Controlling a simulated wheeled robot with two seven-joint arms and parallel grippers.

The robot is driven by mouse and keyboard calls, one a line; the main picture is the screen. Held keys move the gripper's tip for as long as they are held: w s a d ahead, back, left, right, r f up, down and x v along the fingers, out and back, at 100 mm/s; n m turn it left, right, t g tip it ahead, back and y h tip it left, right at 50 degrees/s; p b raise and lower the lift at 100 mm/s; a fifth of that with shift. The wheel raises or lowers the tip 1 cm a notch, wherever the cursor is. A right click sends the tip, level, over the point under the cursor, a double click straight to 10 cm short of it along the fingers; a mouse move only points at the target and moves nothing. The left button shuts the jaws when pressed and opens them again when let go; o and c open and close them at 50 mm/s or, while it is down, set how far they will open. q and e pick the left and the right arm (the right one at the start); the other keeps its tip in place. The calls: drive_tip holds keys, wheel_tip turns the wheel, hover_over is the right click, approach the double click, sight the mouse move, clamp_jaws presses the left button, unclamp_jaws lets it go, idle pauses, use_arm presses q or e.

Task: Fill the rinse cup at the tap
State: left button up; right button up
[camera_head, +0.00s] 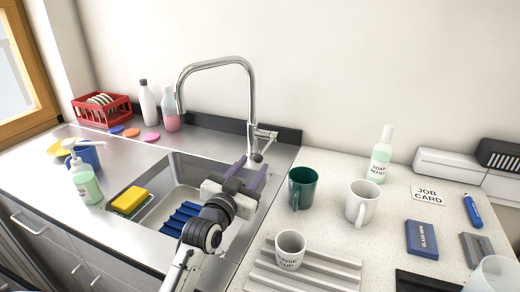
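The rinse cup (290,249), a small white cup with dark lettering, stands upright on a ridged drying tray (330,279) right of the sink. The chrome tap (251,95) arches behind the sink, with its lever (264,143) at the right of its base. My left gripper (247,169) is over the right part of the sink basin (183,167), up and left of the cup. Its two purple fingers are apart with nothing visible between them. It hides part of the basin. No water stream shows. My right gripper is not in view.
A green mug (302,188) and a white mug (362,203) stand behind the cup. A soap refill bottle (380,155), job card (428,196) and blue box (421,239) are further right.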

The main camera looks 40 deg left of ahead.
sight(261, 154)
use_arm(q)
drive_tip(key=x, duration=0.6)
drive_tip(key=shift+w, duration=0.4)
clamp_jaws()
